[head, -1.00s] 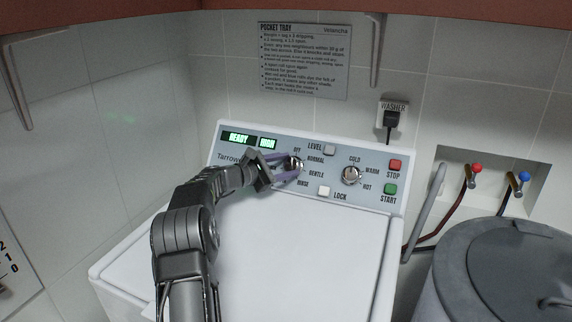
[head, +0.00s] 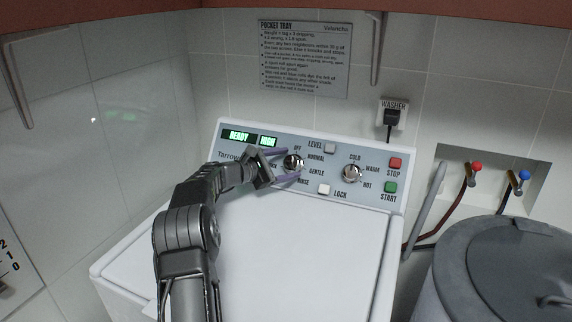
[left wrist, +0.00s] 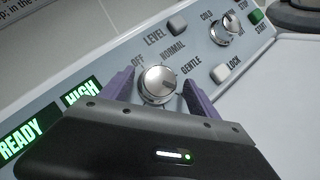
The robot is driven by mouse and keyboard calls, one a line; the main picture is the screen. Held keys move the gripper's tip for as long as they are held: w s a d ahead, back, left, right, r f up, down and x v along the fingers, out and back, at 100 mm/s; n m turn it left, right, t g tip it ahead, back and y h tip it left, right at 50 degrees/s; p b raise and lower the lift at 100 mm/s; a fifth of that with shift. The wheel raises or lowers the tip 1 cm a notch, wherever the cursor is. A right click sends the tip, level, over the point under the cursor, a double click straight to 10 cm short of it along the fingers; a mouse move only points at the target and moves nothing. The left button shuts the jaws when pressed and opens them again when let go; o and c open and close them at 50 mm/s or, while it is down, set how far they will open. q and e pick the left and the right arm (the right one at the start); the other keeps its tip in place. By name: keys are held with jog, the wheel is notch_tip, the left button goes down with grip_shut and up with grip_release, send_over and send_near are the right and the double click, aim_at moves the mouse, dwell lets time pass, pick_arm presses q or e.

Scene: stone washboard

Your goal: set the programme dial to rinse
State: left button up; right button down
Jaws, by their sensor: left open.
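The programme dial (head: 292,162) is a round silver knob on the washer's sloped panel, with OFF, NORMAL, GENTLE and RINSE printed around it. In the left wrist view, the RINSE label is hidden behind the gripper. My right gripper is not in view.
A second knob (head: 351,173) for temperature, a level button (head: 330,149), a lock button (head: 323,190), red stop (head: 394,165) and green start (head: 390,189) buttons share the panel. The display (head: 239,137) reads READY and HIGH. The white lid (head: 300,255) is clear.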

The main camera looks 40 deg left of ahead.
pick_arm(q)
jog(key=shift+b+v, duration=0.9)
jog(key=shift+v, duration=3)
jog(key=shift+f, duration=0.1)
